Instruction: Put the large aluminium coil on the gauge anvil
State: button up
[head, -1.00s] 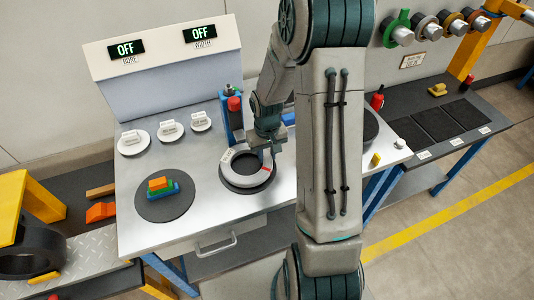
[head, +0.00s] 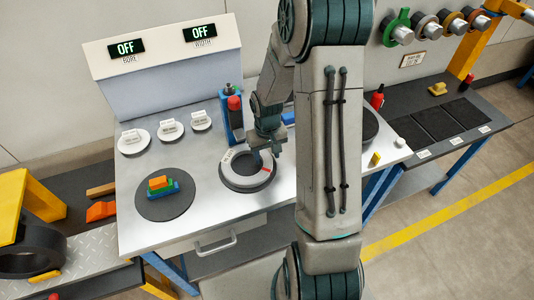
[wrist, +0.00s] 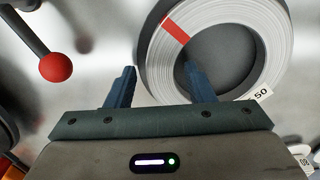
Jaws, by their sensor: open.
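A pale silver ring coil (head: 234,179) with a red stripe and a white tag lies flat on the metal bench, on a dark round base. I take it for the large aluminium coil; the wrist view shows it (wrist: 262,75) with "50" on the tag. My gripper (wrist: 160,85) is open and empty. In the wrist view its right finger overlaps the coil's hole and its left finger is outside the ring, so they straddle the ring's wall. Contact cannot be told. In the head view my gripper (head: 268,149) is over the coil's far right side. I cannot tell which part is the gauge anvil.
A dark disc (head: 150,209) holds stacked coloured blocks (head: 161,187). Three white labelled discs (head: 168,130) stand behind. A blue post with a red part (head: 234,104) stands behind the coil; a red ball lever (wrist: 55,67) shows in the wrist view. Both displays read OFF.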

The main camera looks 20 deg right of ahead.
notch_tip(320, 180, up, 11)
jog(key=s+a+r+t, duration=0.1)
jog(key=s+a+r, duration=0.2)
jog(key=s+r, duration=0.2)
jog(key=s+a+r+t, duration=0.2)
jog(key=s+r, duration=0.4)
jog(key=s, duration=0.6)
jog(key=shift+a, duration=0.55)
